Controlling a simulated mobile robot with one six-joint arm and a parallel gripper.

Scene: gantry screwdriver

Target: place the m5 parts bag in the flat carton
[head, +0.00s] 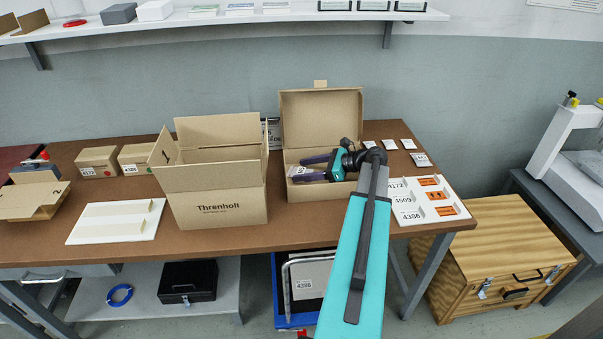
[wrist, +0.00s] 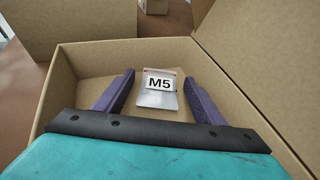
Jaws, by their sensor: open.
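The flat carton (head: 322,103) stands open on the bench with its lid raised at the back. Its inner walls and floor (wrist: 95,70) fill much of the wrist view. The M5 parts bag (wrist: 158,98), a small clear bag with a white label, lies on the carton floor. A pale patch at the carton's left inside in the head view is probably this bag. My gripper (wrist: 160,75) is open inside the carton, its purple fingers on either side of the bag with gaps between. In the head view my gripper (head: 299,169) reaches in from the right.
A tall open Threnholt box (head: 218,208) stands close left of the carton. Several small bags (head: 409,143) lie on the bench to the right, behind a white tray (head: 433,183) with numbered labels and orange inserts. A white board (head: 117,222) lies at left.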

